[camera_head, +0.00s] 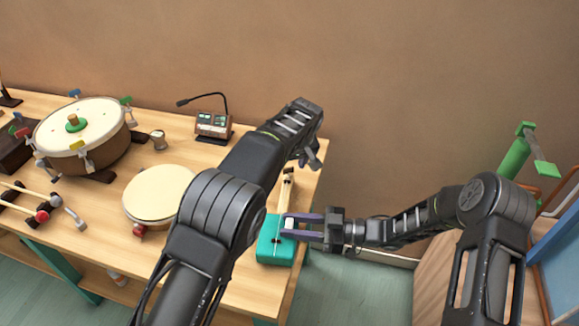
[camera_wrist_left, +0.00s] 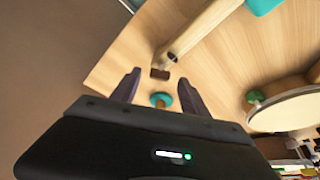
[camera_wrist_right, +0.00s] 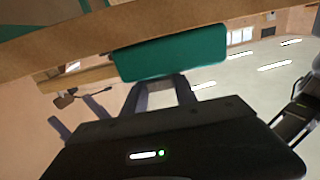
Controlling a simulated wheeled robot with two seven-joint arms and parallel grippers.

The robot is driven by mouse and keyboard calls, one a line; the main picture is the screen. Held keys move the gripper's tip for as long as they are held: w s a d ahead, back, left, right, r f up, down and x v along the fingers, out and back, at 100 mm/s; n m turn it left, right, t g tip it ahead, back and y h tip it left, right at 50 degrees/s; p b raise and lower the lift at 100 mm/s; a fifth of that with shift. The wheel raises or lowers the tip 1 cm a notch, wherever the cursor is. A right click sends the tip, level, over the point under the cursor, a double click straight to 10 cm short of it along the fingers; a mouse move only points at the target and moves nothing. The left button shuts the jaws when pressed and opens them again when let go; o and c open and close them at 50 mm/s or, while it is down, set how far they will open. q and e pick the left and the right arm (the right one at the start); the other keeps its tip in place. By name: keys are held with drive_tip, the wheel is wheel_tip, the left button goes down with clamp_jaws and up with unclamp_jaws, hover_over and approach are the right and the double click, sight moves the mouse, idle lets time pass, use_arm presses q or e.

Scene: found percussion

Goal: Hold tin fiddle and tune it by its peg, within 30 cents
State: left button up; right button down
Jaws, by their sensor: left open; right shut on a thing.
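The tin fiddle has a teal tin body (camera_head: 270,245) at the right front of the table and a pale wooden neck (camera_head: 287,188) pointing away from me. My right gripper (camera_head: 287,224) is shut on the fiddle at its body; the teal body (camera_wrist_right: 170,52) fills the space just beyond its fingers in the right wrist view. My left gripper (camera_head: 309,160) is open near the far end of the neck. In the left wrist view, a teal-knobbed peg (camera_wrist_left: 160,99) shows between the open fingers (camera_wrist_left: 159,78), with the neck (camera_wrist_left: 195,32) running up right.
A round pale drum (camera_head: 158,193) and a larger drum with coloured clamps (camera_head: 85,135) stand left of my left arm. A box with a gooseneck microphone (camera_head: 213,124) stands at the back. Mallets (camera_head: 35,207) lie at left. The table's right edge is close to the fiddle.

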use_arm(q)
drive_tip(key=shift+x, duration=0.8)
drive_tip(key=shift+c, duration=0.4)
clamp_jaws()
